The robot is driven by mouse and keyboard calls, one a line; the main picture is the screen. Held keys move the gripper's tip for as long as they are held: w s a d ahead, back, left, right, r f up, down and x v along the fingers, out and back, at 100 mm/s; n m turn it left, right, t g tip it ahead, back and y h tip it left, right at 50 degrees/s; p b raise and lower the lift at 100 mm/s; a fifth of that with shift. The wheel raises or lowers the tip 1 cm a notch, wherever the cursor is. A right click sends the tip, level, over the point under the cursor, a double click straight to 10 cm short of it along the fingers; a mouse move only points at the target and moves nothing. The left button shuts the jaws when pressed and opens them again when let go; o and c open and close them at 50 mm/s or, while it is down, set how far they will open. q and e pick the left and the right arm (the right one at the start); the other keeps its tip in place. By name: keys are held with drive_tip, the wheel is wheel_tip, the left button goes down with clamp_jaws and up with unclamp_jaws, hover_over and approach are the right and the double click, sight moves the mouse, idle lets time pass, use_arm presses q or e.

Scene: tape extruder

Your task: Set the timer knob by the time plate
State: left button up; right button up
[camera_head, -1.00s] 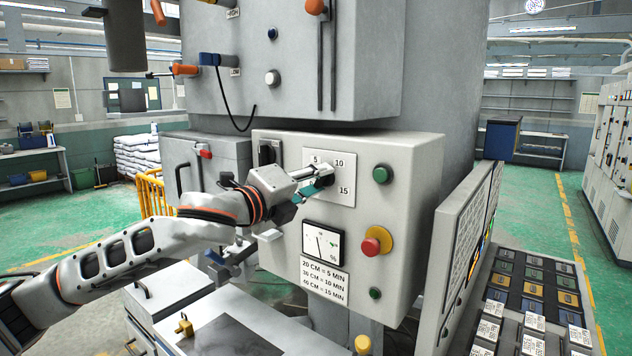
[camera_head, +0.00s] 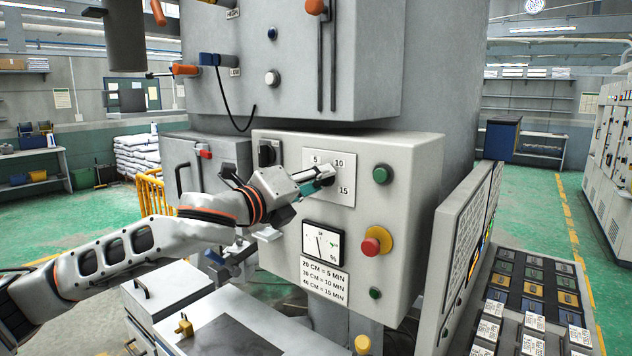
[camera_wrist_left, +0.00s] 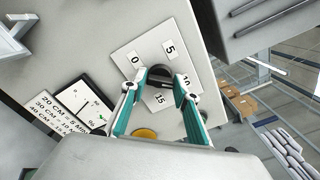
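The black timer knob (camera_wrist_left: 160,76) sits in the middle of the white time plate (camera_wrist_left: 126,60), marked 0, 5, 10 and 15. In the head view the time plate (camera_head: 346,160) is on the front of the grey control box, and my left gripper (camera_head: 326,178) hides most of the knob. In the wrist view my left gripper (camera_wrist_left: 160,84) has one teal-sided finger on each side of the knob, with the tips close to it. Whether both fingers press on it cannot be told. My right gripper is not in view.
Below the plate are a gauge (camera_head: 323,240) and a label (camera_head: 323,282) giving 20 CM = 5 MIN, 30 CM = 10 MIN and 40 CM = 15 MIN. Beside them are a green button (camera_head: 382,174) and a red stop button (camera_head: 373,243). A slanted panel (camera_head: 470,235) stands at right.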

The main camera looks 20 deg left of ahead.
use_arm(q)
drive_tip(key=shift+o, duration=0.8)
drive_tip(key=v, duration=1.2)
